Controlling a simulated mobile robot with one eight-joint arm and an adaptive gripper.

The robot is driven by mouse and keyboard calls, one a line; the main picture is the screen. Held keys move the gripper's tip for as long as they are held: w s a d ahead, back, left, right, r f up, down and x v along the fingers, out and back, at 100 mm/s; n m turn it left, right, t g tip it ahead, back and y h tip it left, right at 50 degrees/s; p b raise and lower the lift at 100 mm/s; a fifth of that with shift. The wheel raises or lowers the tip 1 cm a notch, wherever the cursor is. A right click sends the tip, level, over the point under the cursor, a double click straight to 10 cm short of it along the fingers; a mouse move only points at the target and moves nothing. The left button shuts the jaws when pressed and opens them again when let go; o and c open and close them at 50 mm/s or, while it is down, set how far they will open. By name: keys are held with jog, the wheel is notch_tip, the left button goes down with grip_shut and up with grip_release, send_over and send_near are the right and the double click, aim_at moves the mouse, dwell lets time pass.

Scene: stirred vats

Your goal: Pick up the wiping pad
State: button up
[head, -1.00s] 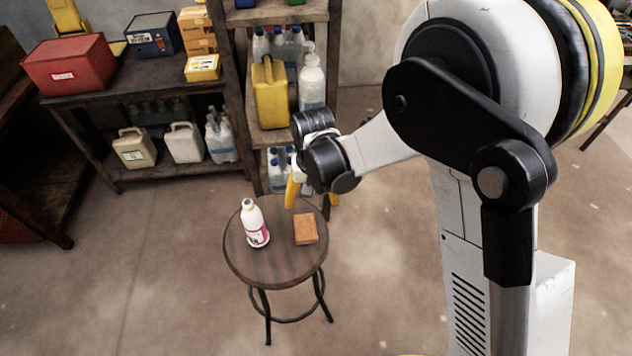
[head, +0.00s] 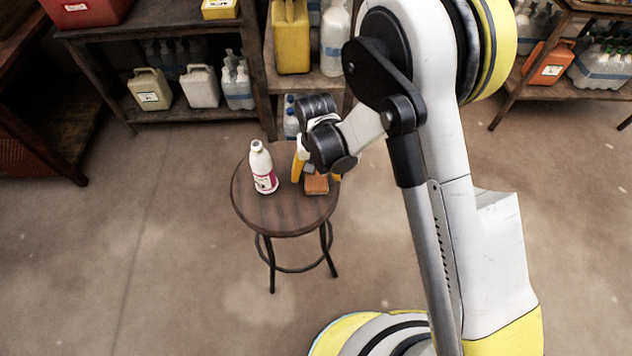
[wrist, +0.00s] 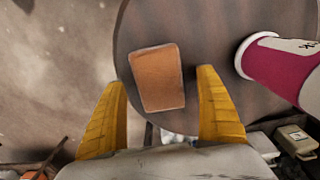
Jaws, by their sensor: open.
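The wiping pad (head: 316,184) is an orange-brown block lying flat on a round dark wooden stool (head: 268,217). In the wrist view the pad (wrist: 157,78) lies ahead of and between the yellow fingertips, with bare stool top around it. My gripper (head: 316,170) is open above the pad in the head view and hides part of it. In the wrist view my gripper (wrist: 162,90) holds nothing, and its two fingers stand wider apart than the pad.
A white bottle with a pink label (head: 263,168) stands on the stool left of the pad; it is close to one finger in the wrist view (wrist: 285,70). Shelves with a yellow jug (head: 291,37) and pale canisters (head: 150,89) stand behind. Floor left of the stool is clear.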

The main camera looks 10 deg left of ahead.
aim_at(319, 178)
jog(key=shift+f, duration=0.45)
jog(key=shift+r, duration=0.15)
jog(key=c, duration=1.2)
jog(key=shift+r+p, duration=0.45)
jog(key=shift+r, duration=0.1)
jog(key=r+p, duration=0.1)
jog(key=r, duration=0.1)
jog(key=d+r+p, duration=0.1)
jog(key=r, duration=0.1)
jog(key=shift+s, duration=0.2)
jog(key=s+d+r+p, duration=0.1)
jog(key=d+r, duration=0.1)
jog(key=d, duration=0.1)
jog(key=s+d+r+p, duration=0.1)
jog(key=s+d+r, duration=0.1)
jog(key=d, duration=0.1)
jog(key=s+d+r+p, duration=0.1)
jog(key=s+d+r, duration=0.1)
jog(key=d, duration=0.1)
jog(key=shift+d+p, duration=0.25)
jog(key=shift+p, duration=0.1)
jog(key=shift+f, duration=0.1)
